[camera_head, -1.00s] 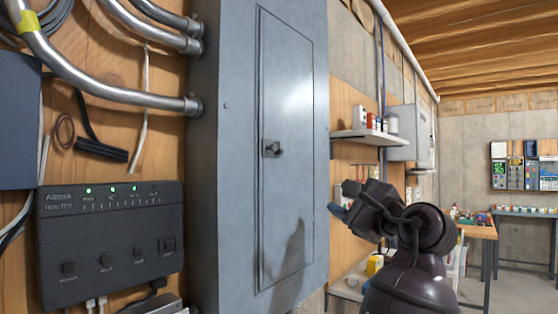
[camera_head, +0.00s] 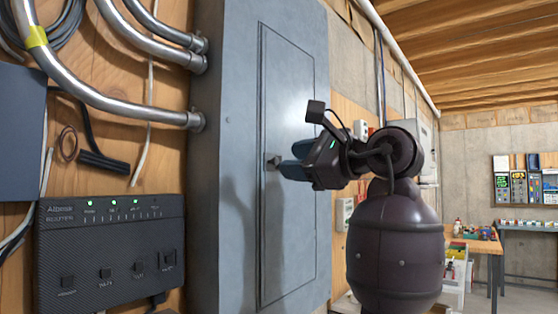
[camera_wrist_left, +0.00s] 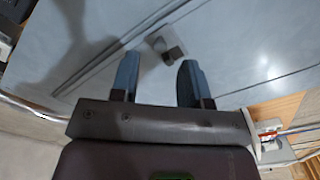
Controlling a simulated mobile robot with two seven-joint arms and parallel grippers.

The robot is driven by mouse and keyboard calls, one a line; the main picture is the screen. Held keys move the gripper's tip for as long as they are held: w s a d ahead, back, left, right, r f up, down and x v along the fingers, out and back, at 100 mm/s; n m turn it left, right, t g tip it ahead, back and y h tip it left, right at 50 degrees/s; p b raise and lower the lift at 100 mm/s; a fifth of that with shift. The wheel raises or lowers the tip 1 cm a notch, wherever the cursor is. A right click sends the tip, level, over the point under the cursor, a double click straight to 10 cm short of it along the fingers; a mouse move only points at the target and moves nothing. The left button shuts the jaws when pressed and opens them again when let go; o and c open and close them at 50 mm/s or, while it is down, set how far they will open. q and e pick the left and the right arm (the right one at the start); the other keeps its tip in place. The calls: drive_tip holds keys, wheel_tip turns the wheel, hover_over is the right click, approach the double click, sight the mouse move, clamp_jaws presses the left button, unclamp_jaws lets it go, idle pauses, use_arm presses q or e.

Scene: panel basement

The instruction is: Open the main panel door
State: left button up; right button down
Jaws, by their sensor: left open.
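The grey metal main panel (camera_head: 216,90) is on the wall in the head view. Its tall narrow door (camera_head: 287,85) looks closed, flush in its frame. A small latch handle (camera_head: 273,162) sits at the door's left edge. My left gripper (camera_head: 284,161) is right at the handle, its blue-grey fingers pointing at the door. In the left wrist view the gripper (camera_wrist_left: 158,62) is open, and the handle (camera_wrist_left: 172,51) shows just ahead of and between the fingertips. I cannot tell whether a finger touches it. My right gripper is not in view.
Metal conduits (camera_head: 120,98) enter the panel's left side. A black router (camera_head: 110,245) with green lights hangs at lower left. Shelves with small items are partly hidden behind my arm. A workbench (camera_head: 480,245) stands at the right, with open floor beside it.

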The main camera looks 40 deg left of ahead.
use_arm(q)
drive_tip(key=shift+s+a, duration=0.15)
drive_tip(key=shift+a, duration=0.9)
drive_tip(key=shift+s+a, duration=0.1)
drive_tip(key=shift+a, duration=0.9)
clamp_jaws()
